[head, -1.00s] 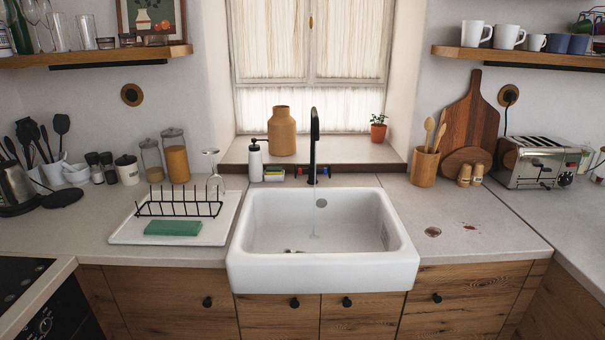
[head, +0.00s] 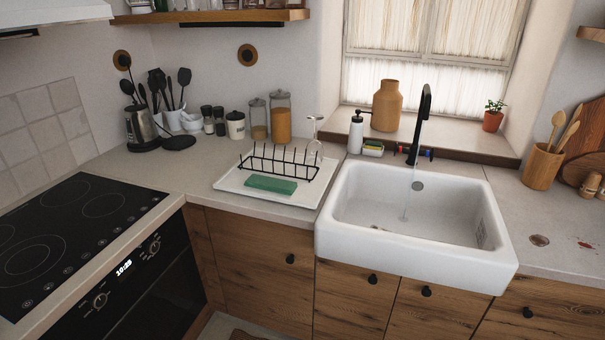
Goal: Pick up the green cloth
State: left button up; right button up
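The green cloth (head: 271,184) lies folded flat on the front part of a white drying tray (head: 231,184), left of the sink. A black wire rack (head: 304,172) stands on the tray just behind the cloth. Neither of my grippers shows in the head view.
The white sink (head: 345,236) is right of the tray, with a black faucet (head: 422,118) running water. An upturned wine glass (head: 315,150) stands at the tray's back right corner. A black cooktop (head: 70,225) is at the left. The counter between cooktop and tray is clear.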

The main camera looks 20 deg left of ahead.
aim_at(258, 182)
jog(key=i+j+u, duration=0.35)
jog(key=i+u, duration=0.35)
jog(key=i+j+u, duration=0.1)
jog(key=u, duration=0.3)
jog(key=i, duration=0.1)
